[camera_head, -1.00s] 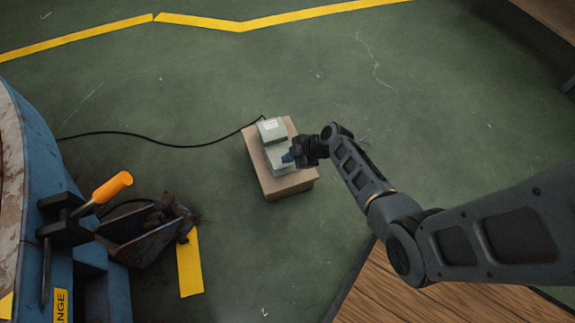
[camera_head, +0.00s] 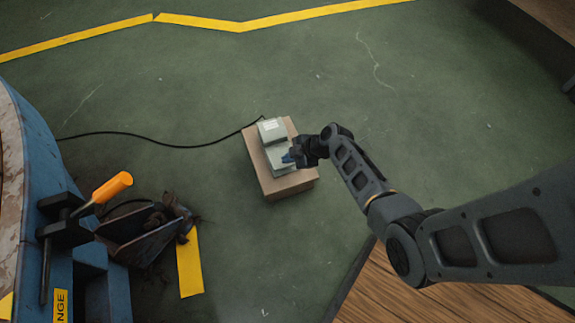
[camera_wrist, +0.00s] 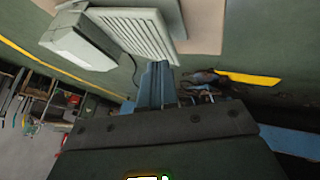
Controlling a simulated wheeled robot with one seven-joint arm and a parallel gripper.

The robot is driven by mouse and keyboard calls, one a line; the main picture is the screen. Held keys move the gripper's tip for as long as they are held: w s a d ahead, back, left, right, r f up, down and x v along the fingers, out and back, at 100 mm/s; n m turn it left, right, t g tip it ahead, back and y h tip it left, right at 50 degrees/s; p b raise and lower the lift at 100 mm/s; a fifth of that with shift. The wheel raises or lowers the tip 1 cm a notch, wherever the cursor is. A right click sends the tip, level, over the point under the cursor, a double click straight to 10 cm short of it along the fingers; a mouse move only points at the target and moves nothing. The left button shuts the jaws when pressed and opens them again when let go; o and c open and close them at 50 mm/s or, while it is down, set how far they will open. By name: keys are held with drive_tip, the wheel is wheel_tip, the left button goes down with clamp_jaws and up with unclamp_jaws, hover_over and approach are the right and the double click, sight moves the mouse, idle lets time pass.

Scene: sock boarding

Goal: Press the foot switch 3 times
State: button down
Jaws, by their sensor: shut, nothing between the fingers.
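The foot switch (camera_head: 272,131) is pale grey-green, with a raised housing at its far end and a flat pedal at its near end. It sits on a tan block on the floor, and a black cable runs from it to the left. My gripper (camera_head: 288,158) is shut and empty, with its blue fingertips at the near part of the pedal. In the wrist view the ribbed pedal (camera_wrist: 135,32) and the housing (camera_wrist: 80,42) lie beyond the blue fingers (camera_wrist: 155,84). I cannot tell whether the tips touch the pedal or whether it is pressed down.
The tan block (camera_head: 290,183) stands on open green floor. At the left is a blue round-edged machine (camera_head: 45,150) with an orange-handled clamp (camera_head: 112,187) and a dark metal bracket (camera_head: 145,232). Wooden boards (camera_head: 400,300) lie at the bottom right. Yellow lines cross the far floor.

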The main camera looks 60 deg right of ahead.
drive_tip(key=shift+f, duration=0.15)
idle(0.4)
drive_tip(key=shift+s+f+b, duration=0.1)
drive_tip(key=shift+f+b, duration=0.2)
drive_tip(key=shift+b, duration=0.25)
drive_tip(key=shift+s+a+f+b, duration=0.1)
drive_tip(key=shift+f+b, duration=0.45)
drive_tip(key=shift+f, duration=0.1)
drive_tip(key=shift+s+a+f+b, duration=0.1)
drive_tip(key=shift+f+b, duration=0.4)
drive_tip(key=shift+f, duration=0.15)
idle(1.3)
drive_tip(key=shift+r, duration=0.1)
idle(0.4)
drive_tip(key=shift+w+d+r+p, duration=0.15)
drive_tip(key=shift+r+p, duration=0.4)
drive_tip(key=shift+r, duration=0.3)
drive_tip(key=shift+w+r+p, duration=0.15)
drive_tip(key=shift+r+p, duration=0.35)
drive_tip(key=shift+r, duration=0.35)
drive_tip(key=shift+w+d+r+p, duration=0.1)
drive_tip(key=shift+r+p, duration=0.45)
drive_tip(key=shift+r, duration=0.25)
drive_tip(key=shift+w+d+r+p, duration=0.1)
drive_tip(key=shift+w+r+p, duration=0.05)
drive_tip(key=shift+r+p, duration=0.55)
drive_tip(key=shift+w+d+r+p, duration=0.1)
drive_tip(key=shift+r+p, duration=0.3)
drive_tip(key=shift+r, duration=0.5)
